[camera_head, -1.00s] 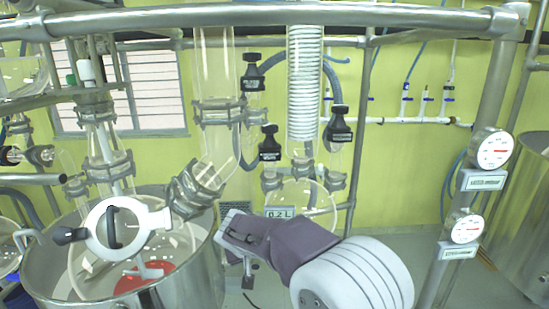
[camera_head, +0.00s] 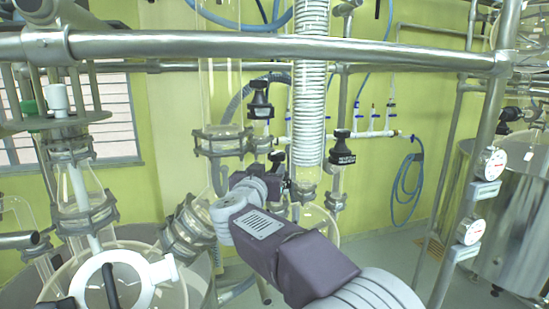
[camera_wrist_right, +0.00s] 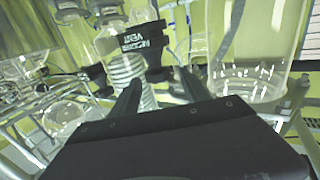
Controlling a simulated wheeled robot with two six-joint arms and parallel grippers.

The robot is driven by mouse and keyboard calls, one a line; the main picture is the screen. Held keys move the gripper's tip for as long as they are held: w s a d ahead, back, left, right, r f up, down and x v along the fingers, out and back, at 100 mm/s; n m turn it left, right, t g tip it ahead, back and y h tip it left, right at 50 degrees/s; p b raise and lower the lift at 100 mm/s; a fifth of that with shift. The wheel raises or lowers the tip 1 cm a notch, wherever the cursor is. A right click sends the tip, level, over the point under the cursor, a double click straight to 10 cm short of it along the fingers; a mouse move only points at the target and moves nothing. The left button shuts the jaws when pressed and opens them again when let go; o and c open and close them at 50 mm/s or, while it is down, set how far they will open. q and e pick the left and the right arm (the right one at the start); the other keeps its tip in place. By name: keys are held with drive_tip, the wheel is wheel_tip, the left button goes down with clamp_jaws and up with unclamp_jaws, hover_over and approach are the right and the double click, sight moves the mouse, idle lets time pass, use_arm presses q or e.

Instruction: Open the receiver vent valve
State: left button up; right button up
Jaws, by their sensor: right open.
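A black valve knob with white lettering ending in "VENT" (camera_wrist_right: 143,40) is in the upper middle of the right wrist view. It sits on a clear glass neck, beyond and between the fingertips. My right gripper (camera_wrist_right: 158,90) is open, with one dark finger on each side of the view's middle. I see no contact with the knob. In the head view, my right gripper (camera_head: 281,178) is mostly hidden behind its own wrist, near the partly covered middle black knob (camera_head: 277,157). My left gripper is not in view.
Other black valve knobs stand at the upper left (camera_head: 260,101) and right (camera_head: 342,149). A wide glass column (camera_head: 222,100) and a coiled condenser (camera_head: 310,85) are close by. A horizontal steel rail (camera_head: 270,47) crosses in front. Two gauges (camera_head: 491,163) hang at the right.

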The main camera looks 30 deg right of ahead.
sight(276, 160)
drive_tip(key=d, duration=0.1)
drive_tip(key=w+d+p, duration=0.1)
drive_tip(key=w+d+r, duration=0.1)
drive_tip(key=shift+d+r+p, duration=0.1)
drive_tip(key=shift+d+p, duration=0.2)
drive_tip(key=shift+d, duration=0.05)
drive_tip(key=w, duration=0.1)
drive_tip(key=w+d, duration=0.1)
drive_tip(key=w, duration=0.1)
drive_tip(key=w+d+f, duration=0.1)
drive_tip(key=shift+w+d+p, duration=0.15)
drive_tip(key=shift+d+p, duration=0.1)
drive_tip(key=shift+p, duration=0.1)
drive_tip(key=shift+s+a+r, duration=0.1)
drive_tip(key=shift+s+r, duration=0.05)
drive_tip(key=shift+s, duration=0.3)
drive_tip(key=shift+s+r, duration=0.1)
drive_tip(key=shift+s, duration=0.05)
drive_tip(key=c, duration=0.4)
drive_tip(key=shift+a, duration=0.15)
drive_tip(key=c, duration=0.7)
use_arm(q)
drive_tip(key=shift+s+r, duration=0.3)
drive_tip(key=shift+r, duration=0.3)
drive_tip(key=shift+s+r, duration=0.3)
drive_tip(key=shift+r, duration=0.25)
use_arm(e)
drive_tip(key=shift+o, duration=0.2)
